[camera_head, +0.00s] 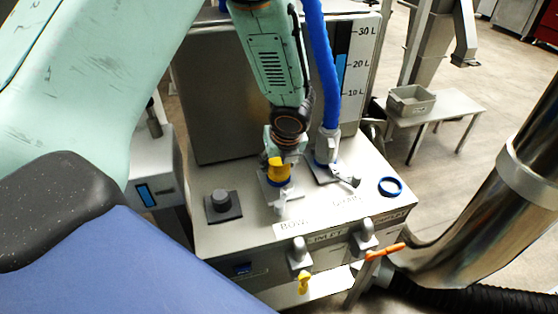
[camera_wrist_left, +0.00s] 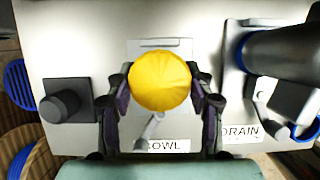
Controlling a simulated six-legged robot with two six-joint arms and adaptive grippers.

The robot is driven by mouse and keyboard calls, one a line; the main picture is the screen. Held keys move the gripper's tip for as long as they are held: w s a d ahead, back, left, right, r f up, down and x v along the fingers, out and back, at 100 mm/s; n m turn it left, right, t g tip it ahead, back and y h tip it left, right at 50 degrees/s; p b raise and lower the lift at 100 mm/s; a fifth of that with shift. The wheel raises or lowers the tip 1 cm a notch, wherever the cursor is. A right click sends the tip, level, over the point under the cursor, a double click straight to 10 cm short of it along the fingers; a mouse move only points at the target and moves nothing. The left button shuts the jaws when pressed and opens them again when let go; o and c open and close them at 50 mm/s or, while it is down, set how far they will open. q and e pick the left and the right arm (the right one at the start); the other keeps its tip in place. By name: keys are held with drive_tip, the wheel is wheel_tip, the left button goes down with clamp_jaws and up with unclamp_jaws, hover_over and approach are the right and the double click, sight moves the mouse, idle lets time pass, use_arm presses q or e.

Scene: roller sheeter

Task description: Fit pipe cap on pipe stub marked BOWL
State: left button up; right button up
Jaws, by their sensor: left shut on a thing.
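My left gripper (camera_head: 283,160) is shut on the yellow pipe cap (camera_head: 278,170). In the left wrist view the cap (camera_wrist_left: 160,82) sits between the two dark fingers. The gripper and cap are right over the stub behind the BOWL label (camera_head: 292,226); that label also shows in the left wrist view (camera_wrist_left: 168,145). A narrow blue band shows just under the cap. The stub is mostly hidden, so I cannot tell whether the cap is seated. A grey clamp lever (camera_head: 281,206) hangs in front of the stub. My right gripper is out of view.
To the right, a blue hose (camera_head: 325,75) joins the DRAIN fitting (camera_head: 327,145). A loose blue ring (camera_head: 390,187) lies on the metal top at right. A grey capped stub (camera_head: 221,203) stands at left. Valve handles, one orange (camera_head: 385,252), line the front.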

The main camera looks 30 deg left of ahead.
use_arm(q)
drive_tip(key=shift+f, duration=0.15)
idle(0.4)
drive_tip(key=o, duration=1.3)
drive_tip(key=shift+c, duration=0.2)
drive_tip(key=v, duration=1.2)
drive_tip(key=x, duration=1.2)
